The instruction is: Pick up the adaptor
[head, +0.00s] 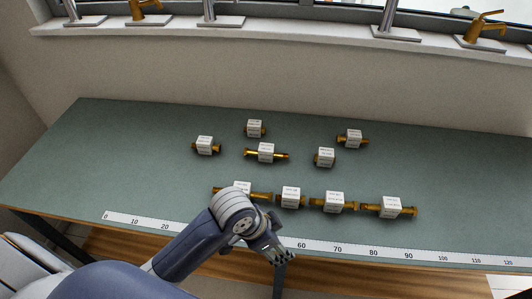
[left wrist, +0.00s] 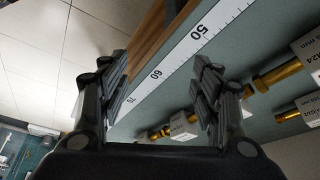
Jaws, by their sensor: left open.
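Several brass fittings, each with a white label block, lie on the green-grey bench (head: 110,160). The labels are too small to read, so I cannot tell which fitting is the adaptor. The front row holds a long fitting (head: 257,194), a short one (head: 291,197) and two more (head: 334,202) (head: 391,207). Behind are a long thin fitting (head: 266,153) and several shorter ones. My left gripper (head: 283,258) is open and empty near the bench's front edge, in front of the short front-row fitting. In the left wrist view its fingers (left wrist: 165,88) stand apart, with fittings beyond the right finger.
A white ruler strip (head: 345,249) runs along the bench's front edge. The bench's left part and its right end are clear. A wall and a windowsill (head: 290,36) with taps stand behind the bench.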

